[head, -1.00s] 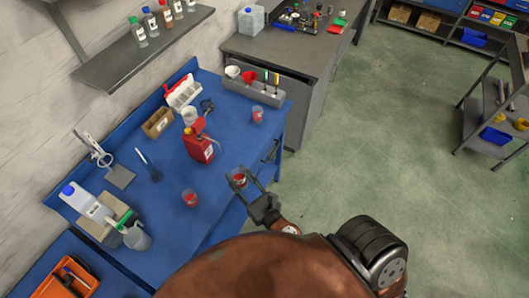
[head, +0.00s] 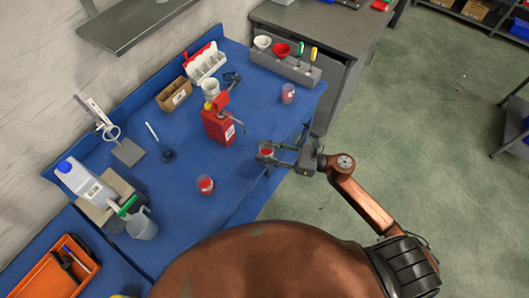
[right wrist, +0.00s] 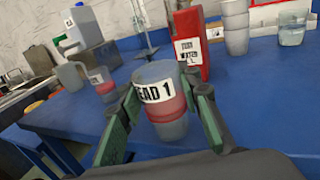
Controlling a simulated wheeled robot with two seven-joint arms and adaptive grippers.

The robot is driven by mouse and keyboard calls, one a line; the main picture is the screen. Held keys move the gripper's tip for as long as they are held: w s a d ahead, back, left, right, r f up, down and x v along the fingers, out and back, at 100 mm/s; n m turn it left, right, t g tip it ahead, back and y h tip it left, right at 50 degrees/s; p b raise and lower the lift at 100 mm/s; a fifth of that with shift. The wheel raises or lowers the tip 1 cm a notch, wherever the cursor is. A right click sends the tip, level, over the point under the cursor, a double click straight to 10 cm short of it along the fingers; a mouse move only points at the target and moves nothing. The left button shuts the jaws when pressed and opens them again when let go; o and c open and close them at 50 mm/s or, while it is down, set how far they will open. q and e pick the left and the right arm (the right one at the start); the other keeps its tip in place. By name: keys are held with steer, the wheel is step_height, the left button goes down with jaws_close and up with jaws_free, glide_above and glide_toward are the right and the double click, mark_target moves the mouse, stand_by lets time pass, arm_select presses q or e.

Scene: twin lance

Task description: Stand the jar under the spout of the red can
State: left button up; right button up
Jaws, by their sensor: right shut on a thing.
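A clear jar with a red band (head: 266,151) is near the bench's front edge, right of and nearer than the can. Its label reads "EAD 1" in the right wrist view (right wrist: 158,95). My right gripper (head: 267,152) is shut on this jar from the right, one finger on each side. I cannot tell whether the jar touches the bench. My left gripper is out of view.
Two similar jars stand on the bench, one at front left (head: 205,184) and one at back right (head: 288,92). Stacked white cups (head: 210,87) are behind the can. A grey jug (head: 142,224) and a clamp stand (head: 127,152) are to the left. Bench between jar and can looks clear.

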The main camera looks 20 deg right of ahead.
mark_target(264, 150)
steer(key=shift+w+d+g+y, duration=0.1)
steer(key=shift+g+y, duration=0.2)
steer(key=shift+g, duration=0.1)
steer(key=shift+w+f, duration=0.1)
steer(key=shift+f, duration=0.1)
steer(key=shift+w+a+f+b, duration=0.15)
steer(key=shift+a+f+b, duration=0.05)
steer(key=shift+a+b, duration=0.1)
steer(key=shift+w+a+f+b, duration=0.25)
steer(key=shift+w+f+b, duration=0.1)
steer(key=shift+f, duration=0.2)
steer(key=shift+w+a+f, duration=0.15)
steer(key=shift+w+a+n, duration=0.2)
steer(key=shift+w+n, duration=0.05)
steer(key=shift+n, duration=0.05)
steer(key=shift+w+a+b, duration=0.3)
steer(key=shift+w+a, duration=0.1)
steer(key=shift+w, duration=0.1)
steer(key=shift+w+a+f+b, duration=0.1)
steer(key=shift+w+a+b, duration=0.35)
steer(key=shift+w+a, duration=0.7)
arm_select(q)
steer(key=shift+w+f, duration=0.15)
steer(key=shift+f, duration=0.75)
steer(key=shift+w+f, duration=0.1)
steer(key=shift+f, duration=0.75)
arm_select(e)
steer(key=shift+w+a, duration=0.35)
steer(key=shift+w, duration=0.35)
